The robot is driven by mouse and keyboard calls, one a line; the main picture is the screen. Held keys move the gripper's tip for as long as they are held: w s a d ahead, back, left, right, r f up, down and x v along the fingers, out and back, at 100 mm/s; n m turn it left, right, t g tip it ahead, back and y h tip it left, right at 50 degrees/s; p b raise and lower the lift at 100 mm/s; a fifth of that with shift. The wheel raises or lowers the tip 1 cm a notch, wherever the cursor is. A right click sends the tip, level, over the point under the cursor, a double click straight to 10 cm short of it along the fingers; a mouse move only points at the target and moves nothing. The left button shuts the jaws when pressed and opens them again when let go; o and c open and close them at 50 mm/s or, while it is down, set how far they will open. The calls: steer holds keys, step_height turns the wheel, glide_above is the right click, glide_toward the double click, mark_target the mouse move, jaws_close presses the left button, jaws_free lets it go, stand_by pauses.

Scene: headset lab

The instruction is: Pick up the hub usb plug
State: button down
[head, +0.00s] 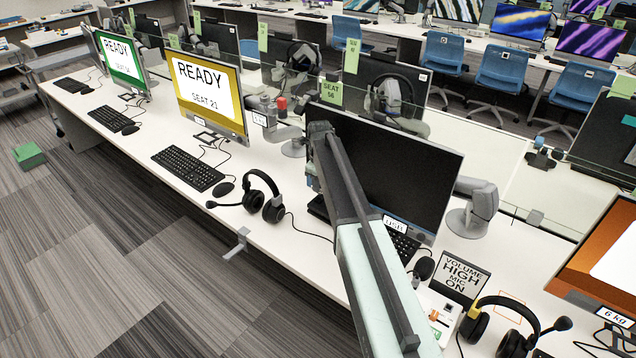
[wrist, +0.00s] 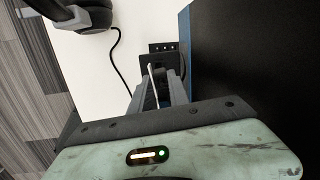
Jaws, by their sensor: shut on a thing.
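In the wrist view, my gripper (wrist: 167,75) points at a small black hub (wrist: 163,47) with several ports beside the dark monitor. Its grey fingers are close together on a small dark piece at the hub's near side, which I take for the hub usb plug; the fingers hide most of it. I cannot tell whether the plug is in or out of a port. A black cable (wrist: 121,70) runs from the headset down behind the fingers. In the head view, my arm hides the gripper and the hub.
A black headset (head: 263,197) lies left of my arm, and also shows in the wrist view (wrist: 85,15). The dark monitor (head: 385,165) stands close on the right. A second headset (head: 507,325) and a volume sign (head: 463,278) are at the lower right.

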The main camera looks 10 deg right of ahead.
steer(key=s+r+p, duration=0.1)
steer(key=s, duration=1.4)
steer(key=shift+s, duration=0.15)
steer(key=shift+a, duration=0.1)
steer(key=shift+r, duration=0.15)
steer(key=shift+r+p, duration=0.8)
steer(key=shift+p, duration=0.15)
